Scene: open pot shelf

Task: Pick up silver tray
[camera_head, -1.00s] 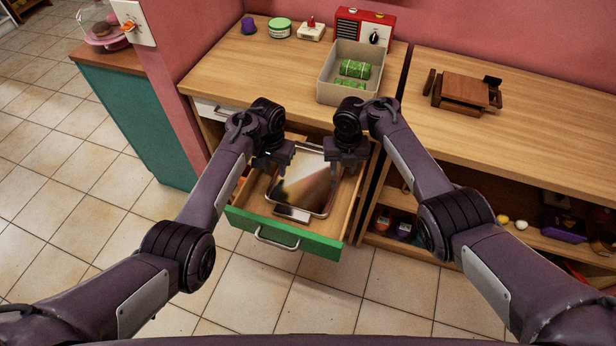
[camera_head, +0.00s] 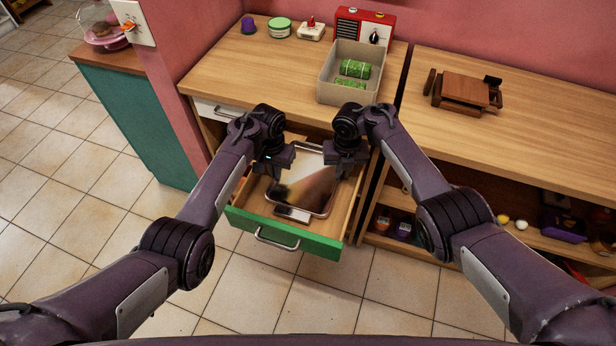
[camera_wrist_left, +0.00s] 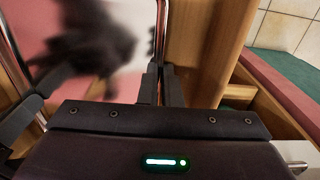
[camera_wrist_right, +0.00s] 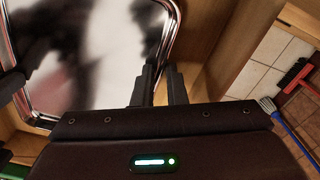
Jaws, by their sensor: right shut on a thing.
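The silver tray (camera_head: 308,188), shiny and rectangular with a raised metal rim, lies in the open drawer (camera_head: 280,233). My left gripper (camera_head: 279,170) is at its left edge. In the left wrist view, the tray's rim (camera_wrist_left: 161,35) runs down to the narrow gap between the fingers (camera_wrist_left: 160,80); whether they grip it is unclear. My right gripper (camera_head: 343,168) is shut on the tray's right edge. The right wrist view shows its fingers (camera_wrist_right: 160,80) close together at the rim, with the reflective tray (camera_wrist_right: 95,50) to their left. The fingertips are partly hidden in the head view.
A small flat silver-and-dark object (camera_head: 292,214) lies at the drawer's front. Drawer walls stand close outside both grippers. The wooden counter (camera_head: 235,75) overhangs behind, with a grey bin (camera_head: 335,90) holding green rolls. A wooden stand (camera_head: 465,92) is on the right counter.

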